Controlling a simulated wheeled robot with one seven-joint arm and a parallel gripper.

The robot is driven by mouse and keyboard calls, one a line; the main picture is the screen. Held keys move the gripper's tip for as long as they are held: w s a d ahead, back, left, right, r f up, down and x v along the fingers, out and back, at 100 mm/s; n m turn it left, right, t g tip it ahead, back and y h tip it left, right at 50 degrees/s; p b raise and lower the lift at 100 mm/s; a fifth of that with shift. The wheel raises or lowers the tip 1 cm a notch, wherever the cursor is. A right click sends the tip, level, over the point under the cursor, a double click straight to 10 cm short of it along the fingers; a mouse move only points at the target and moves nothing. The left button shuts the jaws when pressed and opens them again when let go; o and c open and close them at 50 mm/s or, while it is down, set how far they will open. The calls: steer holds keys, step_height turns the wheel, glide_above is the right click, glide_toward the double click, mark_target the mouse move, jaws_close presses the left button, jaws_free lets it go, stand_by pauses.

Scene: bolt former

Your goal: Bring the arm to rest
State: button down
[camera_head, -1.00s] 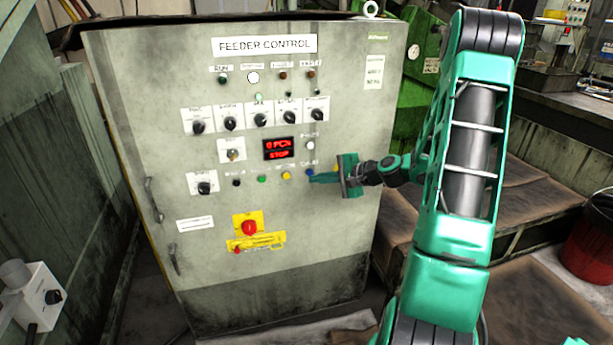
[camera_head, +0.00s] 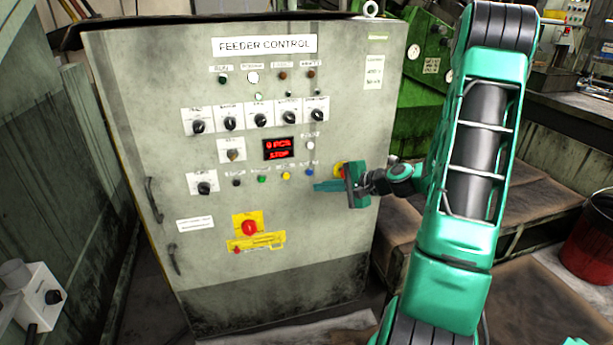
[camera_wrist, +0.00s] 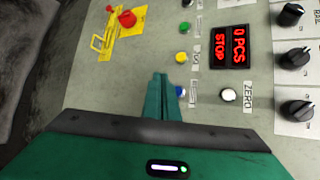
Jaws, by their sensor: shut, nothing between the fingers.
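My gripper (camera_head: 318,187) is in front of the right part of the grey feeder control cabinet (camera_head: 280,215), just right of and below the blue button (camera_head: 309,172). Its green fingers are together with nothing between them. In the wrist view, the closed fingers (camera_wrist: 159,85) point at the panel near the blue button (camera_wrist: 180,91). A gap to the panel seems to be there, but its size is hard to tell. The red display (camera_head: 279,149) reads "0 PCS" and "STOP".
The panel carries several black knobs (camera_head: 230,123), a yellow button (camera_head: 286,176), a green button (camera_head: 262,179) and a red emergency switch (camera_head: 249,228) on yellow. A small grey box (camera_head: 38,297) stands at lower left. A red bin (camera_head: 590,240) is at right, beyond brown-covered platforms (camera_head: 540,205).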

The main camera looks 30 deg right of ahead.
stand_by(0.4)
steer(key=s+a+n+g+h, duration=0.1)
steer(key=s+a+n+g, duration=0.55)
steer(key=s, duration=0.35)
steer(key=s+r+n+g+h, duration=0.2)
steer(key=s+r, duration=0.2)
steer(key=s, duration=0.8)
steer(key=s+r+n+g+h, duration=0.2)
steer(key=s+r+g, duration=0.1)
steer(key=s, duration=0.9)
steer(key=shift+d+r, duration=0.15)
steer(key=shift+r, duration=0.4)
steer(key=shift+w+f+g, duration=0.25)
steer(key=shift+w, duration=0.45)
